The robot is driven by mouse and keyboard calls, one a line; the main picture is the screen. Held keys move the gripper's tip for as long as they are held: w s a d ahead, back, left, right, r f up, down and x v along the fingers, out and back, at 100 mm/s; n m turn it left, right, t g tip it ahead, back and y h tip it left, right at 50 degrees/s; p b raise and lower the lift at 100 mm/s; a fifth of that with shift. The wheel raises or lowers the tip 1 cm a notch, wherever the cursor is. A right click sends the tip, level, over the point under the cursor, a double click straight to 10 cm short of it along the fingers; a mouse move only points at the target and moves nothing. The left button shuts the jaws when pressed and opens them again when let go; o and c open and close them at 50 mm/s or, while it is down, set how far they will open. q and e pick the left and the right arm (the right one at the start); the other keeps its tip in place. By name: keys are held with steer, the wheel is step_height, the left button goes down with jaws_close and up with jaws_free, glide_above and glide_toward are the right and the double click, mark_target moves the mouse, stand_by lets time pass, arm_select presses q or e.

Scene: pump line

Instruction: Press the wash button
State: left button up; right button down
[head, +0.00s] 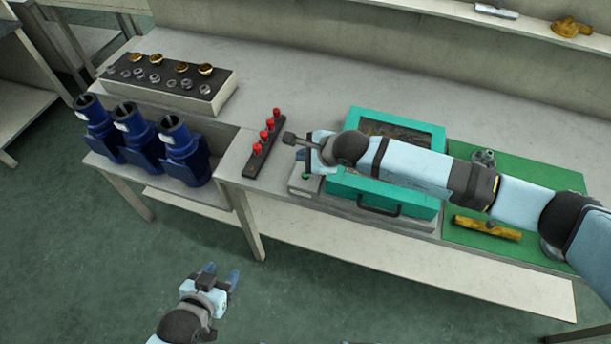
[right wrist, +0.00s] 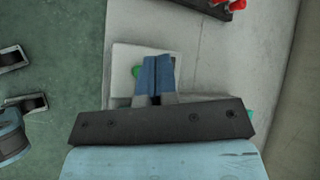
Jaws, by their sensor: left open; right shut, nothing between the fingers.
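The wash button is a small green button (head: 306,176) on a pale box (head: 299,187) at the front edge of the bench, left of the teal washer (head: 430,137). In the right wrist view the green button (right wrist: 137,71) shows beside my fingertips, partly hidden by them, on the pale box (right wrist: 122,62). My right gripper (head: 304,162) is shut and empty, fingers pointing down over the box; it also shows in the right wrist view (right wrist: 158,62). I cannot tell whether it touches the button. My left gripper (head: 221,275) is open and empty, low over the floor in front of the bench.
A dark strip with several red knobs (head: 270,122) stands just left of the box. Blue pump housings (head: 183,155) sit further left, below a rack of small parts (head: 170,85). A green mat (head: 545,177) with a yellow part (head: 487,227) lies at right.

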mark_target(305, 176)
step_height(305, 176, down, 5)
steer(key=b, duration=0.3)
steer(key=shift+r, duration=0.15)
stand_by(0.8)
stand_by(0.8)
steer(key=shift+f+b, duration=0.3)
steer(key=shift+b, duration=0.1)
steer(key=shift+s, duration=0.1)
